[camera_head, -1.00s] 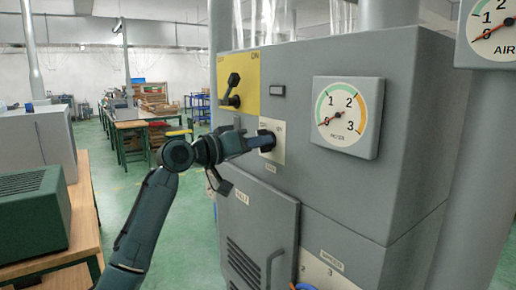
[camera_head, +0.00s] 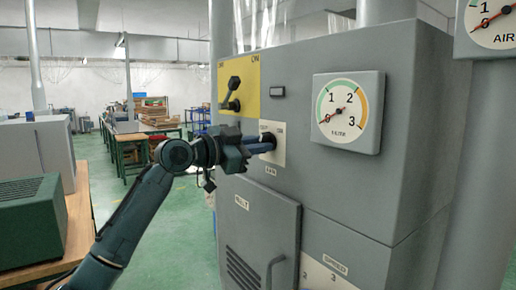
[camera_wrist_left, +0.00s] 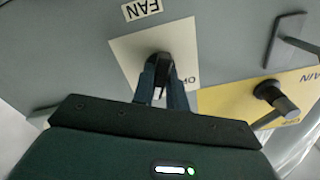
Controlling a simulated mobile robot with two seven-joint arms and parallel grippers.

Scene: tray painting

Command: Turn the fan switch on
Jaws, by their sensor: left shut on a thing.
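The fan switch is a small black knob (camera_head: 268,137) on a pale plate (camera_head: 280,152) on the grey cabinet front, above a small label. In the left wrist view the knob (camera_wrist_left: 163,66) sits on the pale plate (camera_wrist_left: 131,54) beside the FAN label (camera_wrist_left: 142,8). My left gripper (camera_head: 262,146) reaches in from the left, its fingers pointing at the plate. In the left wrist view its two fingers (camera_wrist_left: 164,86) are shut on the knob, one on each side. The fingers cover part of the knob and of the plate's lettering. My right gripper is not in view.
A yellow plate (camera_head: 249,76) with a black lever (camera_head: 232,95) is above and left of the fan plate. A round gauge (camera_head: 347,113) is to the right. A cabinet door (camera_head: 255,225) with a handle is below. A green box (camera_head: 30,222) stands on a table at left.

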